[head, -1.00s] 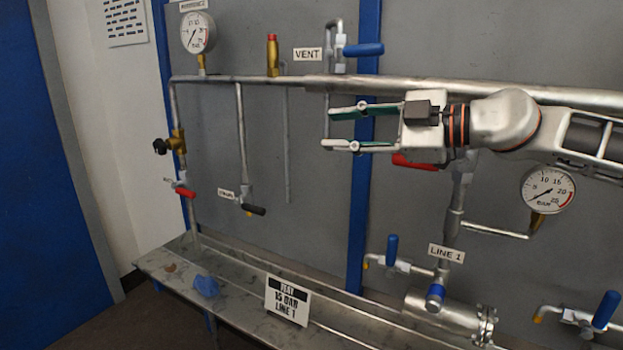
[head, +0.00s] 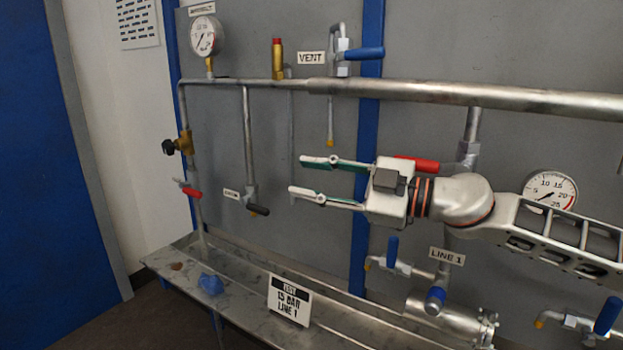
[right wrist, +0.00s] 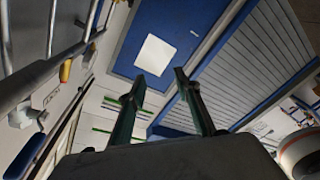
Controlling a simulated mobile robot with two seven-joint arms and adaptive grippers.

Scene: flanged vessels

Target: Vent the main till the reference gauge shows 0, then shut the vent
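The reference gauge (head: 206,37) is at the upper left above the main pipe (head: 450,93). Its dial is small and its needle seems to point to the lower left, but I cannot read the value exactly. The vent valve's blue lever (head: 362,54) lies level, pointing right, beside the VENT label (head: 311,58). My right gripper (head: 307,175) is open and empty, below the main and the vent lever, apart from both. Its two spread fingers also show in the right wrist view (right wrist: 160,76), with nothing between them. My left gripper is not in view.
A red lever (head: 420,164) lies just behind my right gripper. The line 1 gauge (head: 550,193) is at the right. The vent outlet (head: 330,141) hangs just above the gripper's fingers. A tray (head: 255,270) with a test sign (head: 289,300) runs below.

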